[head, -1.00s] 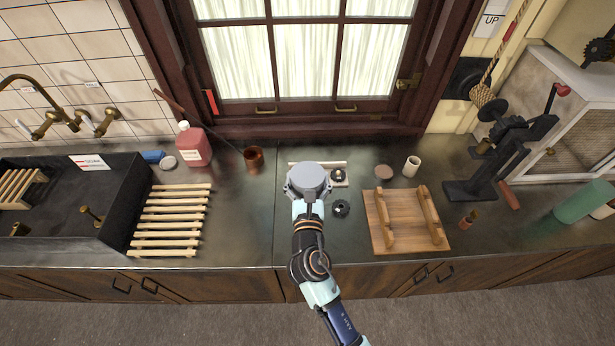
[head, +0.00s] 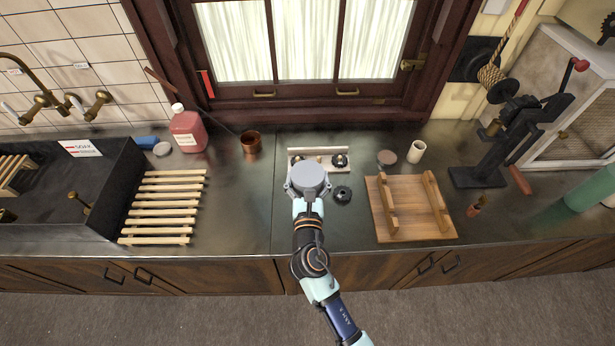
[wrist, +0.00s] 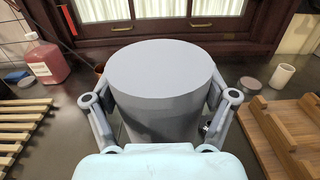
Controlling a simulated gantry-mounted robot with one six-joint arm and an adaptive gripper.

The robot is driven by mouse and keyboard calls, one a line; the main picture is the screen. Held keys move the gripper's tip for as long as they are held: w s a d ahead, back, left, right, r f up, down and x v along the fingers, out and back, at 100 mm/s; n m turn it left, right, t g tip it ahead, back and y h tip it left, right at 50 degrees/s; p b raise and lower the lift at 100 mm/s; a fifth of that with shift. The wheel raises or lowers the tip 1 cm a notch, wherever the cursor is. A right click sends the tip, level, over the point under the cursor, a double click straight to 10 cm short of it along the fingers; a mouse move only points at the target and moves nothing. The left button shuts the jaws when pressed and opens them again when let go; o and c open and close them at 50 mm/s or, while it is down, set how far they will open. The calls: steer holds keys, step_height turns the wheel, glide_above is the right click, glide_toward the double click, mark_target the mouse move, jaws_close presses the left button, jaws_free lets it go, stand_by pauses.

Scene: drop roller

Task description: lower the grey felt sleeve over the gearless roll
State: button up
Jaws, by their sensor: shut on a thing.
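My gripper (head: 308,190) is shut on a grey cylinder, the grey felt sleeve (wrist: 162,75). In the wrist view the sleeve stands upright between the two fingers, its wide flat top facing up. In the head view only its round grey top (head: 308,175) shows, over the counter in front of a pale rack. I cannot see its lower end or how high it is above the counter. No gearless roll can be clearly made out; what is under the sleeve is hidden.
The pale rack (head: 318,151) holds dark geared ends. A black gear (head: 342,194) lies just right of my gripper. A wooden board with two rails (head: 413,208) is farther right, a slatted rack (head: 160,206) left. A cream cylinder (head: 416,151) stands behind the board.

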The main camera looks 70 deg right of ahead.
steer(key=o, duration=1.4)
steer(key=v, duration=1.2)
